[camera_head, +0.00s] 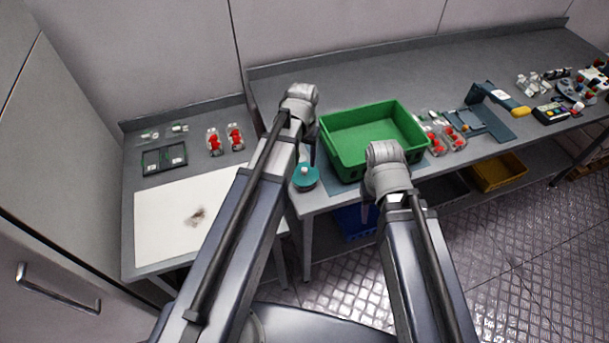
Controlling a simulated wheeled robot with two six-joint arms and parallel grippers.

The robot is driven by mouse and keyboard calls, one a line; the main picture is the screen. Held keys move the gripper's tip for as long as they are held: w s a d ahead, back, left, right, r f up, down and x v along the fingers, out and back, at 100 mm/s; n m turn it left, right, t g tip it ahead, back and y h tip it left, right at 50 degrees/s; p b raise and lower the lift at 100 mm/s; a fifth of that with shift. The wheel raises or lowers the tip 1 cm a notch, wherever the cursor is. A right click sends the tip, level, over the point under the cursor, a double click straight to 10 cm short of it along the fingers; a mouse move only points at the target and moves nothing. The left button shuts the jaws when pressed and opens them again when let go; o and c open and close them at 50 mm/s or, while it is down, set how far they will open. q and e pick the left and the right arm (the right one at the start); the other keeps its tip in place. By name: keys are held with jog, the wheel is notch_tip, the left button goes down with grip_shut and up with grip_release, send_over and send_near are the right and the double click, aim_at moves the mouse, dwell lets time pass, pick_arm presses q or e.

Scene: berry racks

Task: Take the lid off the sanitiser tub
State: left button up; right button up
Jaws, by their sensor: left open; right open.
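A round teal tub (306,182) with a pale knob on top, which looks like the lidded sanitiser tub, stands at the front edge of the bench, left of the green crate. Its lid appears to be on. My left gripper (311,154) is open, just behind the tub in the picture and mostly hidden by my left arm; I cannot tell whether it touches the tub. My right gripper (366,211) is open, in front of the crate's front edge and mostly hidden by my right wrist.
The green crate (344,160) looks empty. Clear boxes of red berries (455,140) sit to its right, and more (214,142) on the left bench. A white board (160,225) lies there. A blue scale-like device (490,122) stands farther right. A yellow bin (497,172) is below.

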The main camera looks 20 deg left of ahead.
aim_at(304, 169)
pick_arm(q)
jog(key=shift+f, duration=0.15)
jog(key=f+b, duration=0.5)
jog(key=shift+w+f, duration=0.15)
jog(key=shift+w, duration=0.1)
grip_shut()
dwell(0.4)
